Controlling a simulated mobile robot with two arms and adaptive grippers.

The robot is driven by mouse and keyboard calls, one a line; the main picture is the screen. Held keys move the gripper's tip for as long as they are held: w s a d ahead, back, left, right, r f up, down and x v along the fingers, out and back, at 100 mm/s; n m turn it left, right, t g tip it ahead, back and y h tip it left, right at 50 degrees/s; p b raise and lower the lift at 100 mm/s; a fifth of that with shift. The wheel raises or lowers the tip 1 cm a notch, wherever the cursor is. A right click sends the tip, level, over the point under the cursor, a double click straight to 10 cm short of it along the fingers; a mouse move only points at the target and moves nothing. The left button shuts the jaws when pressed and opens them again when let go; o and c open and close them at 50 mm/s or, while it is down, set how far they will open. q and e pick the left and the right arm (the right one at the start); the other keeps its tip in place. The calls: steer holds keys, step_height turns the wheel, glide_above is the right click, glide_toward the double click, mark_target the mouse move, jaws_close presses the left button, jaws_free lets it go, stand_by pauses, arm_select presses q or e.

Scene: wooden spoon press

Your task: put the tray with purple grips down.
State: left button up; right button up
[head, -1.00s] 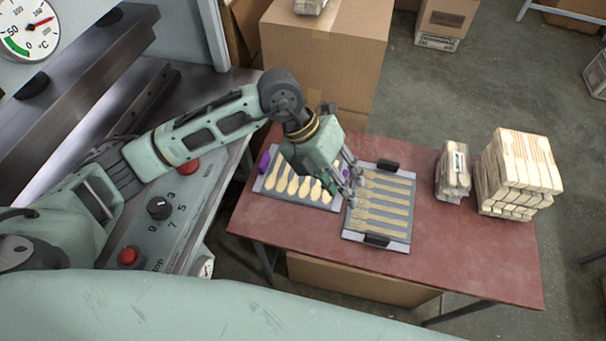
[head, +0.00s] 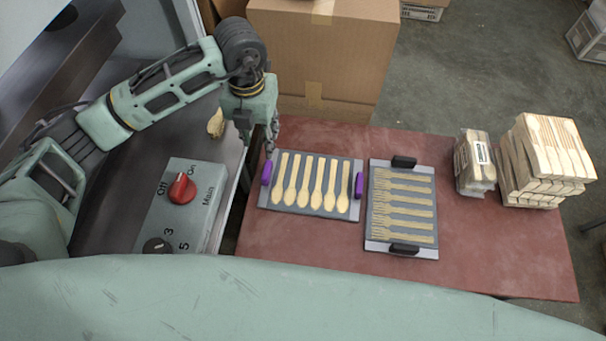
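The tray with purple grips (head: 312,210) appears to lie flat on the red table, carrying several wooden spoons in a row. Its left purple grip (head: 267,173) and right purple grip (head: 359,186) both show clear. My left gripper (head: 271,147) is just above and behind the left purple grip, fingers pointing down. It appears apart from the grip, and nothing shows in it. The fingers are seen edge-on, so their opening is unclear. My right gripper is not in view.
A tray with black grips (head: 374,215), holding several wooden forks, lies close to the right. Wrapped cutlery (head: 475,163) and a wooden stack (head: 545,160) stand farther right on the red table (head: 300,243). A control panel (head: 183,205) is left; a cardboard box (head: 325,60) stands behind.

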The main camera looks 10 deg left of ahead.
arm_select(q)
steer(key=b, duration=0.4)
glide_above(267, 169)
steer(key=f, duration=0.3)
steer(key=a+f, duration=0.1)
steer(key=f, duration=0.1)
steer(key=shift+w, duration=0.35)
steer(key=shift+d+f+b, duration=0.1)
steer(key=shift+f+b, duration=0.3)
steer(key=shift+b, duration=0.25)
steer(key=shift+s+d+f+p, duration=0.1)
steer(key=shift+f+p, duration=0.2)
steer(key=shift+f, duration=1)
steer(key=shift+s+d+f+p, duration=0.15)
steer(key=shift+f+p, duration=0.2)
steer(key=shift+f, duration=0.95)
steer(key=shift+s+d+f+p, duration=0.1)
steer(key=shift+f+p, duration=0.2)
steer(key=shift+f, duration=1)
jaws_close()
steer(key=shift+r, duration=0.1)
